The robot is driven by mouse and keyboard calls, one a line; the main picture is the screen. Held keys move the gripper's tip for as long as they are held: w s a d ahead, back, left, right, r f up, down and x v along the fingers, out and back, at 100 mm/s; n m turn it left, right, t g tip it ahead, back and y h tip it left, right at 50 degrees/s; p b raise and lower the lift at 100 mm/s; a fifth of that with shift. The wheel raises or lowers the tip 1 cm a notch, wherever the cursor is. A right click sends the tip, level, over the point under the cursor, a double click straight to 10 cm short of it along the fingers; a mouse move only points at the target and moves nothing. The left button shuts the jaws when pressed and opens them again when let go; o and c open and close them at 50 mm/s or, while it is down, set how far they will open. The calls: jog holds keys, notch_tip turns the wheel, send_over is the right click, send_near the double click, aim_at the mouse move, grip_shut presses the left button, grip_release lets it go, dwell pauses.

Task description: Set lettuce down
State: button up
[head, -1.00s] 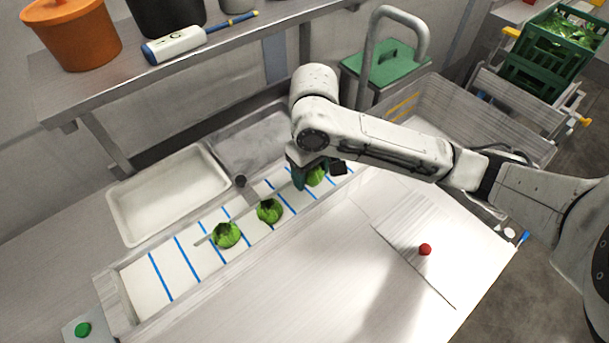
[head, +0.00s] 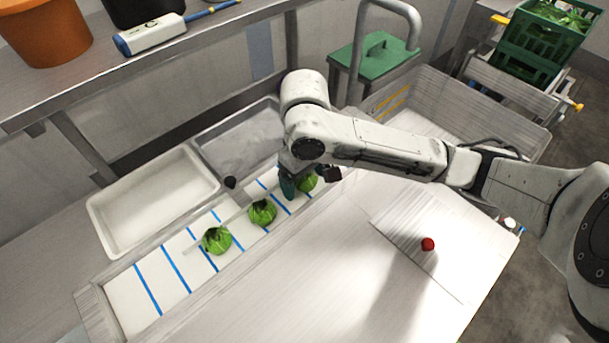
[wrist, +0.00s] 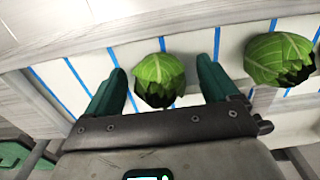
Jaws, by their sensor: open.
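Three green lettuces are on a white strip (head: 133,290) with blue cross lines. The nearest lettuce (head: 217,240) and the middle lettuce (head: 262,212) stand free of my gripper. The far lettuce (head: 307,182) is partly hidden by my gripper (head: 303,186) in the head view. In the wrist view this lettuce (wrist: 160,80) lies between the two green fingers of my gripper (wrist: 162,84), with gaps on both sides. The gripper is open around it. A neighbouring lettuce (wrist: 278,60) shows at the right of the wrist view.
An empty white tray (head: 110,213) and a grey basin (head: 240,140) lie behind the strip. A red ball-shaped knob (head: 428,244) is on a board at the right. A shelf (head: 230,38) with an orange pot (head: 45,35) runs above. Bare white worktop (head: 300,270) lies in front.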

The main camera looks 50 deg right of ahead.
notch_tip(320, 180, up, 12)
jog(key=shift+r+p, duration=0.1)
jog(key=shift+p, duration=1)
